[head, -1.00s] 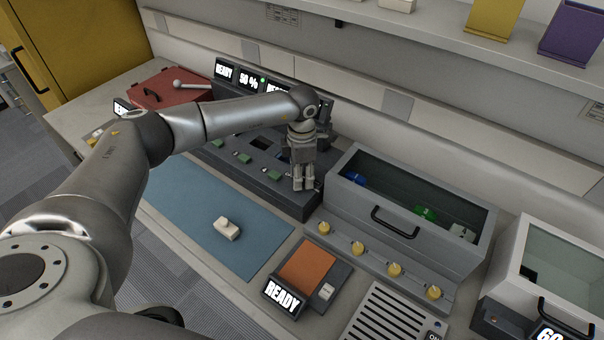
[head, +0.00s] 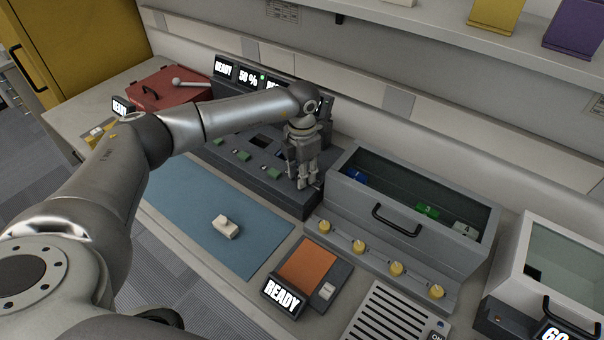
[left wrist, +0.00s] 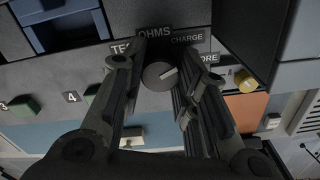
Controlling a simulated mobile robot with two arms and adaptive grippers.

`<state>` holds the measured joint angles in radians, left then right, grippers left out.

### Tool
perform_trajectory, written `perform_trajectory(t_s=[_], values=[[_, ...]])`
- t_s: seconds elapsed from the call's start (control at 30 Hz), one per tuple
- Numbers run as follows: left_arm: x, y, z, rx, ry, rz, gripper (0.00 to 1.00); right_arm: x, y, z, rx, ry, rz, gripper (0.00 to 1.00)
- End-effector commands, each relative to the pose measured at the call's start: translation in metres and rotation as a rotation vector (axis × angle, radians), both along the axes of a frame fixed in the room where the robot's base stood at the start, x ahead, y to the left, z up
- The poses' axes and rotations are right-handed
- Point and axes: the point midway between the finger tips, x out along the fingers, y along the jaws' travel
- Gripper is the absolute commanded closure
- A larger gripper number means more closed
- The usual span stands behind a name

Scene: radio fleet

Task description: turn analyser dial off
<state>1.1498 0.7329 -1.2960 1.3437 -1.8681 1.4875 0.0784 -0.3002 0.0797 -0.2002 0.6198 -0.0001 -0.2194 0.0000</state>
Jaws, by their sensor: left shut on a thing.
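The analyser dial (left wrist: 159,77) is a small round grey knob with a white pointer mark, seen in the left wrist view. Its mark points to the upper right, toward the CHARGE label (left wrist: 187,38). Labels reading OHMS and partly covered TEST and STORE stand around it. My left gripper (head: 303,184) is at the right end of the dark analyser panel (head: 215,159). In the left wrist view the fingers (left wrist: 158,82) lie on both sides of the dial, shut on it. The dial is hidden in the head view. My right gripper is out of view.
A grey bin (head: 460,258) with yellow knobs stands right of the panel, holding several coloured blocks. A blue mat (head: 190,205) carries a small white block (head: 226,227). An orange-topped unit (head: 307,266) reads READY. A red case (head: 165,90) stands at the back left.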

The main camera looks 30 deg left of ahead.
Motion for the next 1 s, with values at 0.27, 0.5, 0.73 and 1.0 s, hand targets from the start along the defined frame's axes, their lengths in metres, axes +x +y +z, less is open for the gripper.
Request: perform_trajectory(t_s=[0.27,0.5,0.73,1.0], values=[[0.001,0.0,0.0,0.0,-0.002,0.263,0.96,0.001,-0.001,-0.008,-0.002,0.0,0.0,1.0],[0.001,0.0,0.0,-0.001,-0.002,0.491,0.96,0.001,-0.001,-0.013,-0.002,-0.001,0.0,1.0],[0.001,0.0,0.0,0.0,-0.002,0.709,0.96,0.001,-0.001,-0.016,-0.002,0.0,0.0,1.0],[0.001,0.0,0.001,0.0,-0.003,0.965,0.96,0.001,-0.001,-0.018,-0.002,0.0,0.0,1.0]])
